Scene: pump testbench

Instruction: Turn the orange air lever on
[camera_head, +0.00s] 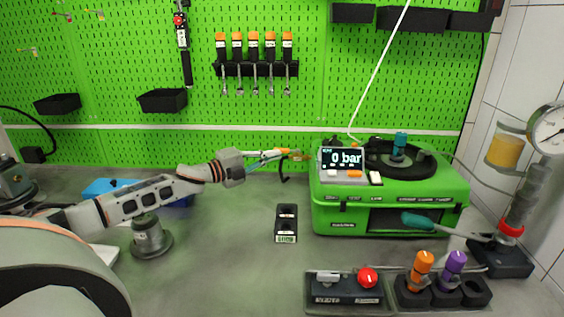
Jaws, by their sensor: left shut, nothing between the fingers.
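My left gripper (286,156) reaches in from the left, just left of the green test box (335,215). It is shut and holds nothing. A small orange part (299,155) shows right at its fingertips, beside the box's upper left edge. It is partly covered, and I cannot tell whether the fingers touch it or which way it is turned. The box's display (342,159) reads 0 bar. An orange button (354,174) sits below the display. My right gripper is not in view.
A black two-hole block (286,222) stands left of the box. In front are a black unit with a red knob (368,278) and a holder with orange (422,264) and purple (454,262) handles. A pressure gauge (549,128) stands at right.

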